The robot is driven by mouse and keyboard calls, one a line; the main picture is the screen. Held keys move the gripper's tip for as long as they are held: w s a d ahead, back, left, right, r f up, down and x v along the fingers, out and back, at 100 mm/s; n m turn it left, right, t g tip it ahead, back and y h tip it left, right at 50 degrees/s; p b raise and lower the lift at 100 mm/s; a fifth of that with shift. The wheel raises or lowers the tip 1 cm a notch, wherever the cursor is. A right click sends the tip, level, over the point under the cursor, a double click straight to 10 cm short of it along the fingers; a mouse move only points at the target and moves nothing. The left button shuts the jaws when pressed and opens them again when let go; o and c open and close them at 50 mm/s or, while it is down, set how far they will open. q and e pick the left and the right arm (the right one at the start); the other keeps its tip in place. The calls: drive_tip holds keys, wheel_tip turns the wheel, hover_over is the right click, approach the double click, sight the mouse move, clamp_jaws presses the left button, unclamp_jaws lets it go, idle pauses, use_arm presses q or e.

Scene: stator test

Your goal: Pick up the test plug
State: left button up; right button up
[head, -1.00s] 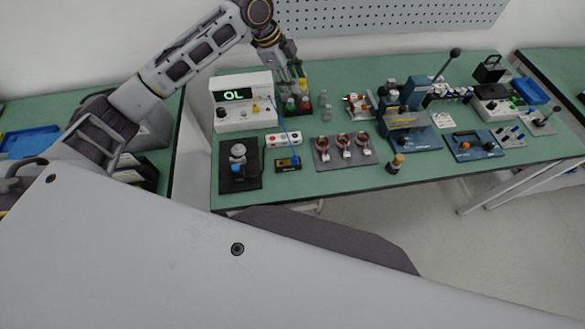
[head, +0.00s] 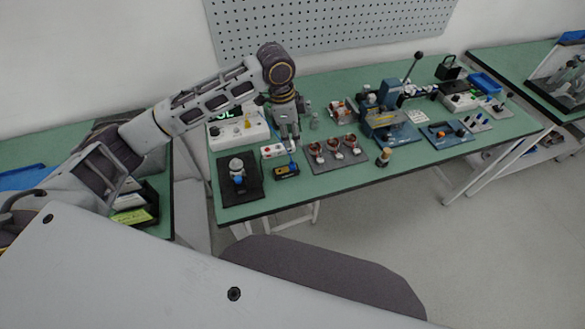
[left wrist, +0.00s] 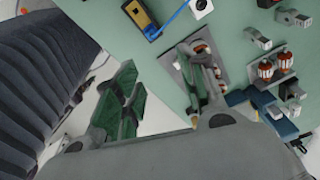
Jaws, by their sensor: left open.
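No separate test plug can be made out clearly. A blue cable (left wrist: 176,18) runs to a small black-and-yellow block (head: 286,170) on the green bench. The block also shows at the top of the left wrist view (left wrist: 143,18). My left gripper (head: 290,138) is above the bench, near the block and the white box with red and dark spots (head: 272,151). In the left wrist view its two fingers (left wrist: 158,65) are spread apart with nothing between them. Block and cable lie beyond the fingertips. My right gripper is out of view.
The white tester (head: 235,130) stands behind, partly hidden by my left arm. A dark mat (head: 252,192) with a grey-and-blue part is left of the block. A grey tray (head: 325,166) with several copper-coloured stators is to the right. The bench's front edge is close.

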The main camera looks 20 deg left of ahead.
use_arm(q)
drive_tip(key=shift+s+a+n+y, duration=0.15)
drive_tip(key=shift+a+n, duration=0.1)
drive_tip(key=shift+n, duration=0.7)
drive_tip(key=shift+s+a+n+y, duration=0.15)
drive_tip(key=shift+a+n, duration=0.1)
drive_tip(key=shift+n, duration=0.7)
drive_tip(key=shift+f, duration=0.2)
hover_over(292, 162)
drive_tip(key=shift+w+f, duration=0.1)
drive_tip(key=shift+f, duration=4.05)
drive_tip(key=shift+f, duration=0.1)
